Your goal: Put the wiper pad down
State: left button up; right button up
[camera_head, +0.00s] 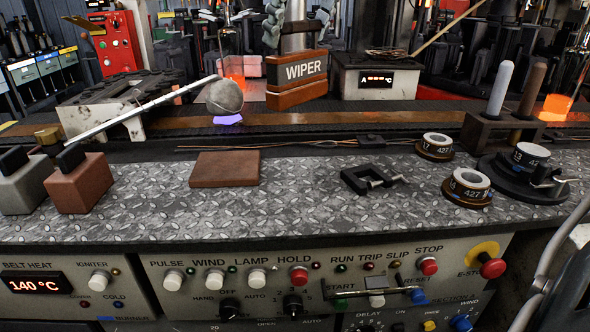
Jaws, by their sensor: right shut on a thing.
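The wiper pad (296,82) is a brown block with a dark label reading WIPER, in the upper middle of the head view. My right gripper (297,48) comes down from the top edge, its grey fingers at the pad's upper part, shut on it. The pad is upright, slightly tilted, near the brown-edged belt strip; I cannot tell whether its underside touches anything. My left gripper is not in view.
A flat brown square (225,169) lies on the diamond-plate shelf (310,205). A black clamp (370,178) and several labelled rings stand to its right, two blocks to its left. A grey ball (224,97) and glowing orange pieces are behind. Shelf around the square is mostly clear.

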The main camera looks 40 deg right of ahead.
jog(key=shift+w, duration=0.15)
jog(key=shift+s+a+f, duration=0.1)
jog(key=shift+s+f, duration=0.1)
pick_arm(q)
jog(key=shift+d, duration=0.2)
pick_arm(e)
jog(key=s+a+f, duration=0.6)
jog(key=s+f, duration=0.3)
jog(key=f, duration=0.1)
jog(key=shift+a+f, duration=0.2)
